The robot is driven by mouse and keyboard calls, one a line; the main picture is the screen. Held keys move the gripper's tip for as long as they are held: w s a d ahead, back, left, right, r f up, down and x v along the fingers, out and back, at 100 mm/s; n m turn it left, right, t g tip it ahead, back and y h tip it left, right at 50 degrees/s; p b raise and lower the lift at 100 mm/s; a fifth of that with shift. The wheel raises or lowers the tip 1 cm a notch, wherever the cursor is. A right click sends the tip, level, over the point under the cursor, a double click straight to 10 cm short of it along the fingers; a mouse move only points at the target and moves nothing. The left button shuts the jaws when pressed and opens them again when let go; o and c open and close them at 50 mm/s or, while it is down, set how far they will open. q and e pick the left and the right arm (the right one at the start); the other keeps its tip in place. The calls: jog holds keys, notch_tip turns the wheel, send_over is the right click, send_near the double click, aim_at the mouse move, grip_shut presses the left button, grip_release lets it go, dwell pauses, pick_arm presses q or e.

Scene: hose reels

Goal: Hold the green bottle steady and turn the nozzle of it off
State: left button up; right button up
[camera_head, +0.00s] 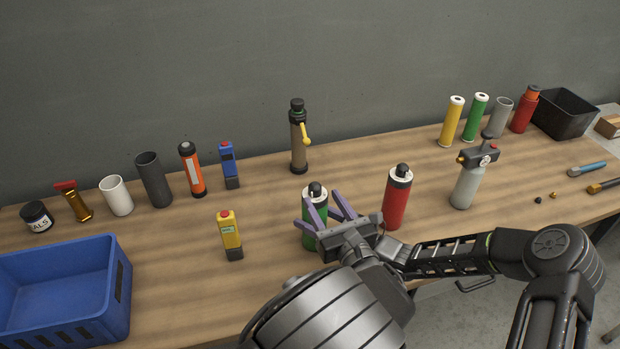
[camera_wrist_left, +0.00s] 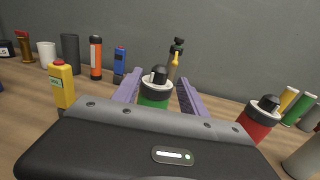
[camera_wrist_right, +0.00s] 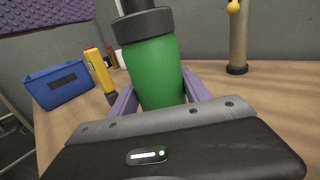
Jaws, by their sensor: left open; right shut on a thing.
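The green bottle (camera_head: 308,238) stands upright near the table's front, with a grey collar and a black nozzle (camera_head: 316,188) on top. My right gripper (camera_wrist_right: 158,88) is shut on its green body; in the head view this gripper is mostly hidden behind my left one. My left gripper (camera_head: 322,197) is open, its purple fingers spread at the height of the bottle's top. In the left wrist view the nozzle (camera_wrist_left: 160,73) shows between those fingers with gaps on both sides. The nozzle's exact turn is too small to tell.
A red bottle (camera_head: 397,203) stands close on the right, and a yellow device (camera_head: 231,232) on the left. A tall olive cylinder (camera_head: 298,148) with a yellow lever is behind. A blue bin (camera_head: 122,285) fills the front left. A grey sprayer bottle (camera_head: 464,188) stands farther right.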

aim_at(313, 183)
pick_arm(q)
jog(key=x, duration=0.8)
jog(key=shift+w+a, duration=0.15)
jog(key=shift+w, duration=0.2)
grip_shut()
